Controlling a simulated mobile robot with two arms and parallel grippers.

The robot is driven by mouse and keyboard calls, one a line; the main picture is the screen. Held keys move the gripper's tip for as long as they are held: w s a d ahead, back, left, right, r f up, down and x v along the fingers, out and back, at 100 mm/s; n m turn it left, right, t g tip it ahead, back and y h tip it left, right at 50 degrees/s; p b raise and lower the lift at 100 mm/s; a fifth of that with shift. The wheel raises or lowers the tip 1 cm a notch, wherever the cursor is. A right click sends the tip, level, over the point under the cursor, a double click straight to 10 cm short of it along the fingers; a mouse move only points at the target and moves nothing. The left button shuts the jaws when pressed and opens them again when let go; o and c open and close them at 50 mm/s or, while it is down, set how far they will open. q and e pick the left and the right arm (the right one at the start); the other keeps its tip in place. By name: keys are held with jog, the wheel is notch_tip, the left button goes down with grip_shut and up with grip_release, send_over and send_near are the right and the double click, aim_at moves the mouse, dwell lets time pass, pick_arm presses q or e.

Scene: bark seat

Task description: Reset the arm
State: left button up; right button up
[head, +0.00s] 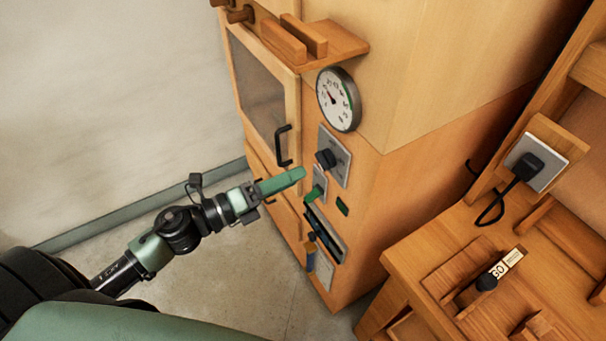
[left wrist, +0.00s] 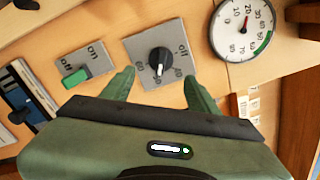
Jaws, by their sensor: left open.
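My left arm comes in from the left in the head view. Its green left gripper (head: 300,178) is open and empty in front of the wooden cabinet's control panel. In the left wrist view, the two fingers of the left gripper (left wrist: 160,88) stand apart, with the black rotary knob (left wrist: 160,62) on its grey plate seen beyond and between them. I cannot tell from the views how far the fingertips are from the plate. The knob (head: 326,158) also shows in the head view, just right of the fingertips. My right gripper is not in view.
A green on/off switch (left wrist: 76,77) sits beside the knob plate. A round dial gauge (head: 339,99) is above it. The cabinet door has a black handle (head: 283,146). A wooden bench (head: 420,262) with a plugged-in black plug (head: 527,167) stands right. The floor at left is clear.

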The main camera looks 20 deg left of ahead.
pick_arm(q)
jog(key=shift+s+a, duration=0.2)
dwell(0.4)
jog(key=w+a+f+n+y, duration=0.1)
jog(key=a+f+n+y, duration=0.3)
jog(key=f, duration=0.5)
jog(key=w+a+f+n+y, duration=0.1)
jog(key=a+f+n+y, duration=0.2)
jog(key=a+f+n, duration=0.35)
jog(key=s+a+f+n+g+y, duration=0.1)
jog(key=s+f+n+g+y, duration=0.2)
jog(key=f, duration=0.7)
jog(key=s+a+f+n, duration=0.2)
jog(key=s+f+n, duration=0.25)
jog(key=f, duration=0.55)
jog(key=s+d+f+n+g+y, duration=0.15)
jog(key=s+f+n+g, duration=0.4)
jog(key=s+f, duration=0.75)
jog(key=s+d+f+n+g, duration=0.2)
jog(key=s+d+f, duration=0.2)
jog(key=s, duration=0.5)
jog(key=s+d+f+n+g, duration=0.2)
jog(key=s+d+f+n, duration=0.1)
jog(key=s, duration=0.6)
notch_tip(320, 180, down, 2)
jog(key=shift+s+d+f+n+g, duration=0.15)
jog(key=shift+d+n+g, duration=0.2)
jog(key=shift+d, duration=0.25)
jog(key=shift+h, duration=0.25)
